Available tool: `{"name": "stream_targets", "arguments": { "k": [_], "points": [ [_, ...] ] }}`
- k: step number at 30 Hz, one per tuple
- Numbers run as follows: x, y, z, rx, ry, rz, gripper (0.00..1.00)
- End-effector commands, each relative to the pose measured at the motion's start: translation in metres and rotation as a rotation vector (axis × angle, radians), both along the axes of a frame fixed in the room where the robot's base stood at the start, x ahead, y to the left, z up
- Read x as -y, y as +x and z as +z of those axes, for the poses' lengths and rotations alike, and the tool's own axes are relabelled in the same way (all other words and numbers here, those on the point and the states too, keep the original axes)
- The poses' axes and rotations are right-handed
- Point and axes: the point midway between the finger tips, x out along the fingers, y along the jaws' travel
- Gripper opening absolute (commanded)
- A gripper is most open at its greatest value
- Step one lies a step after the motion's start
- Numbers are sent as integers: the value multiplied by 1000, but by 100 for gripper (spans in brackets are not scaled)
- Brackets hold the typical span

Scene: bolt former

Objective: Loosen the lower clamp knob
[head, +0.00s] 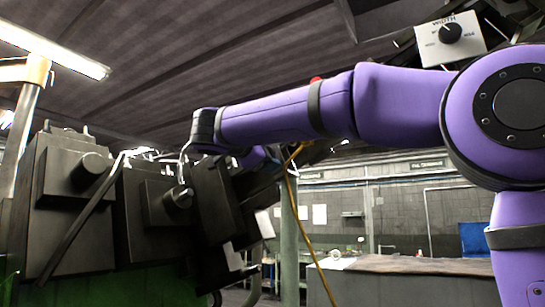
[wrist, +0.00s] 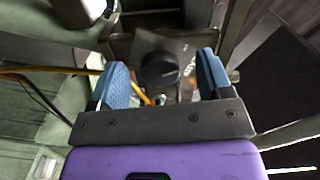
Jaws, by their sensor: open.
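A round black knob (wrist: 160,70) on a dark square plate shows in the wrist view, in line with the gap between my fingers. I take it for the lower clamp knob, but its label cannot be read. My gripper (wrist: 163,62) is open, with one blue finger on each side of the knob in the picture and visible gaps on both sides. I cannot tell how far the fingertips reach along the knob. In the head view my arm stretches left to the dark machine (head: 75,220), and the gripper's fingers and this knob are hidden there.
A white panel marked WIDTH with a black dial (head: 451,33) hangs at the upper right of the head view. A yellow cable (head: 291,205) hangs below my arm, and a yellow-orange cable (wrist: 40,70) runs at the left of the wrist view. A grey bench (head: 410,265) stands behind.

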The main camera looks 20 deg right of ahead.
Motion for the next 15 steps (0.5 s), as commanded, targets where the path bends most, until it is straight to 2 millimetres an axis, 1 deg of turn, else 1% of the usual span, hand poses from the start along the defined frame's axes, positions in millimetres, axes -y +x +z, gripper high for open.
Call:
{"name": "stream_targets", "arguments": {
  "k": [3,5,6,8,9,11,12,15],
  "points": [
    [0,0,0,1,1,0,72],
    [0,0,0,1,1,0,59],
    [0,0,0,2,1,0,49],
    [0,0,0,2,1,0,36],
    [0,0,0,2,1,0,26],
    [0,0,0,2,1,0,13],
    [0,0,0,2,1,0,3],
    [0,0,0,11,8,0,2]
  ]
}}
